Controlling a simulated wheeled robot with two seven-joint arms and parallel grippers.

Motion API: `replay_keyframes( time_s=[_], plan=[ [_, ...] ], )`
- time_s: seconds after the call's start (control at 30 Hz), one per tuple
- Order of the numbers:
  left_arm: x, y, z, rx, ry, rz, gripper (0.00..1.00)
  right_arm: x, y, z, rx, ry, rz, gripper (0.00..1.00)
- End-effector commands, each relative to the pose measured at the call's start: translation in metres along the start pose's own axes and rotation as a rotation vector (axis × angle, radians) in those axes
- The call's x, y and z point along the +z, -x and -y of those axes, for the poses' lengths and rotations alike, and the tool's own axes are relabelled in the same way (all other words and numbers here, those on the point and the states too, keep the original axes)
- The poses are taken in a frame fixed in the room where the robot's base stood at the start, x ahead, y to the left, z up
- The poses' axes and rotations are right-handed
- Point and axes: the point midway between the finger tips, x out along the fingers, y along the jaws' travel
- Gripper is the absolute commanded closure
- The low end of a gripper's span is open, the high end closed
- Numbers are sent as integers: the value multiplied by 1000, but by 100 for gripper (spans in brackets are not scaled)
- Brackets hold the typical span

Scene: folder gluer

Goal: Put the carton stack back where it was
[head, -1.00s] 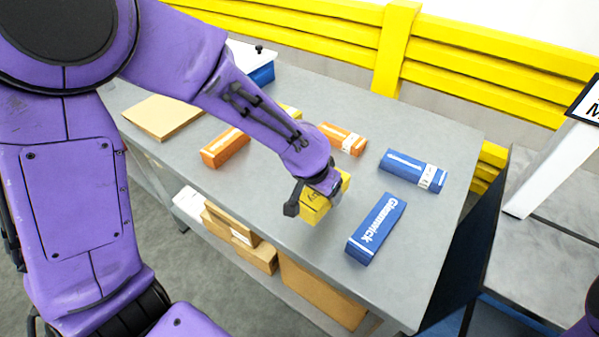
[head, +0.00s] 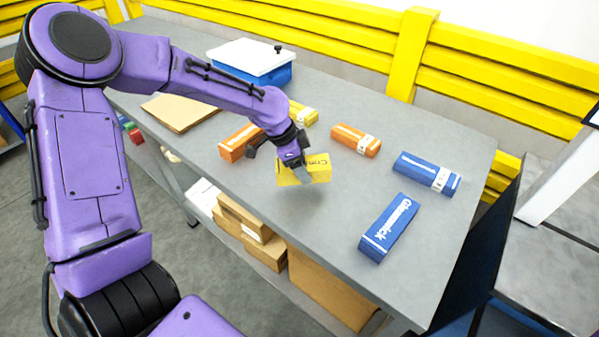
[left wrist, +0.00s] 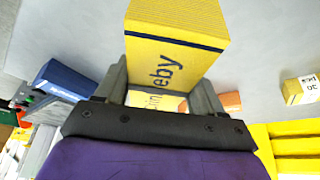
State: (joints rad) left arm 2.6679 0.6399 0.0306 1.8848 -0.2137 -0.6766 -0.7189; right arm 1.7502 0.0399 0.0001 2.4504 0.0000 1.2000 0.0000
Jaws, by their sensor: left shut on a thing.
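My left gripper (head: 299,170) is shut on a yellow carton stack (head: 316,168) with dark lettering. It holds the stack above the grey table, with a shadow below it. In the left wrist view the yellow stack (left wrist: 176,45) sits between the two fingers (left wrist: 162,95). A second yellow stack (head: 303,114) with a pale band lies on the table behind the gripper. Orange stacks lie to the left (head: 238,143) and behind right (head: 356,140). Blue stacks lie at the right, one banded (head: 427,173) and one nearer the front edge (head: 389,228). My right gripper is not in view.
The grey table (head: 340,225) has free room in front of and around the held stack. A blue box with a white lid (head: 252,62) and a flat brown sheet pile (head: 180,112) are at the back left. Brown boxes (head: 262,250) sit on a lower shelf. A yellow barrier (head: 480,85) runs behind.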

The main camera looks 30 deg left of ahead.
Motion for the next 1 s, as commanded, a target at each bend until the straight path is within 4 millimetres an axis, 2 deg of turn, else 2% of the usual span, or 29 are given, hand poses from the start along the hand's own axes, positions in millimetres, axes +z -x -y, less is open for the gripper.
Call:
replay_keyframes(
  time_s=[0.1,0.3,0.63,0.67,0.73,1.0],
  plan=[
    [8,-10,10,1,3,1,75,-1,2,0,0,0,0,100],
    [19,-36,8,0,1,0,75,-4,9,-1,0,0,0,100],
    [20,-40,8,-1,-1,0,75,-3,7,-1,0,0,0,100],
    [20,-40,8,-1,-1,0,29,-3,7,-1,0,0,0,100],
    [20,-40,8,-1,-1,0,6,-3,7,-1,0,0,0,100],
    [20,-39,8,-1,0,0,6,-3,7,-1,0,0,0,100]
  ],
)
